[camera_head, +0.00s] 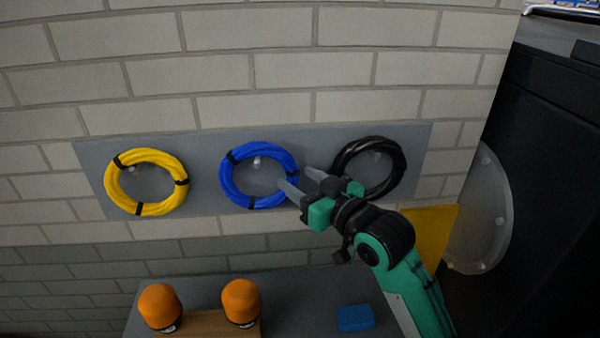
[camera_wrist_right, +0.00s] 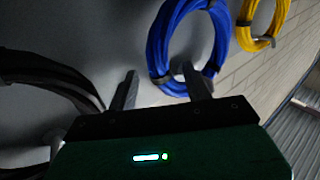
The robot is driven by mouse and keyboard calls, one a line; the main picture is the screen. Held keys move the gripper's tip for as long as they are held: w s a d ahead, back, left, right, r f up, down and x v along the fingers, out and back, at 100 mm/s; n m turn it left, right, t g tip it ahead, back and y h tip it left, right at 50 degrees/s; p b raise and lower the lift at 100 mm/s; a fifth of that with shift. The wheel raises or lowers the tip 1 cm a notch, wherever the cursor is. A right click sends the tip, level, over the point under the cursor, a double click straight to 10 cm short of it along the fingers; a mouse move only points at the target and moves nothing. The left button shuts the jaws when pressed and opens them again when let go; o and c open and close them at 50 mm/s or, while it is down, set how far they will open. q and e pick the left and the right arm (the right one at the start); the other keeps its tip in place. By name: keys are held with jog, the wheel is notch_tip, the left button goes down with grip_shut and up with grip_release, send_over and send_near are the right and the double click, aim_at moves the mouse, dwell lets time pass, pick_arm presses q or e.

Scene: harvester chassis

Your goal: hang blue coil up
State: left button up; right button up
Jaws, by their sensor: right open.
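The blue coil (camera_head: 238,192) hangs on the middle peg (camera_head: 257,161) of a grey board on the brick wall. It has black ties and also shows at the top of the right wrist view (camera_wrist_right: 158,50). My right gripper (camera_head: 297,182) is open beside the right edge of the coil, with nothing seen held between its fingers. In the right wrist view one finger (camera_wrist_right: 197,80) overlaps the lower edge of the coil; I cannot tell whether they touch. My left gripper is not in view.
A yellow coil (camera_head: 115,186) hangs left on the grey board (camera_head: 205,160), a black coil (camera_head: 399,165) right, partly behind my right gripper. Below are two orange-topped objects (camera_head: 160,303) (camera_head: 240,300) on a wooden block and a blue block (camera_head: 354,318). A dark machine (camera_head: 560,170) stands right.

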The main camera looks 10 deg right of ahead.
jog(key=shift+w+a, duration=0.3)
jog(key=shift+w, duration=0.1)
grip_shut()
jog(key=shift+r, duration=0.15)
jog(key=shift+r+p, duration=1.25)
jog(key=shift+p, duration=0.15)
jog(key=s+p, duration=0.2)
jog(key=s, duration=0.9)
